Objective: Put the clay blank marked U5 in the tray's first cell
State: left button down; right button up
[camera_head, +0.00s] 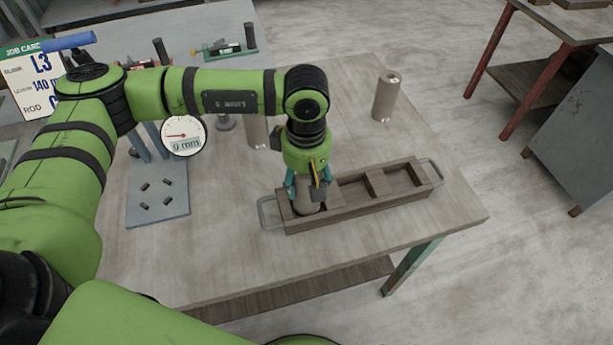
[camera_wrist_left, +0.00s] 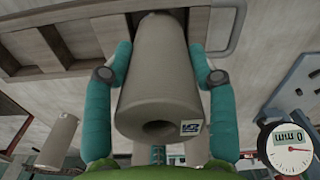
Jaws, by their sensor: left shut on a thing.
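My left gripper (camera_head: 306,188) points down at the left end of the wooden tray (camera_head: 362,213). It is shut on a grey-beige clay blank (camera_head: 308,209), a cylinder held at the tray's left end cell. Whether the blank touches the cell floor is hidden. In the left wrist view the blank (camera_wrist_left: 158,75) sits between the two teal fingers, with a round hole in its near end and a small white label (camera_wrist_left: 191,127) too small to read surely. The tray's other cells look empty. My right gripper is not in view.
Other clay blanks stand on the table (camera_head: 240,270): one behind the tray (camera_head: 386,97), one behind my arm (camera_head: 258,132). A dial gauge (camera_head: 183,136) reads 0 mm. A blue-grey plate (camera_head: 158,208) holds several small pegs. A job card (camera_head: 32,80) stands at left.

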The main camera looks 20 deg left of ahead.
pick_arm(q)
jog(key=shift+w+f, duration=0.1)
jog(key=shift+f, duration=0.4)
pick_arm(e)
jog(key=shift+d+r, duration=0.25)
pick_arm(q)
jog(key=shift+f, duration=0.2)
jog(key=shift+c, duration=1.9)
grip_release()
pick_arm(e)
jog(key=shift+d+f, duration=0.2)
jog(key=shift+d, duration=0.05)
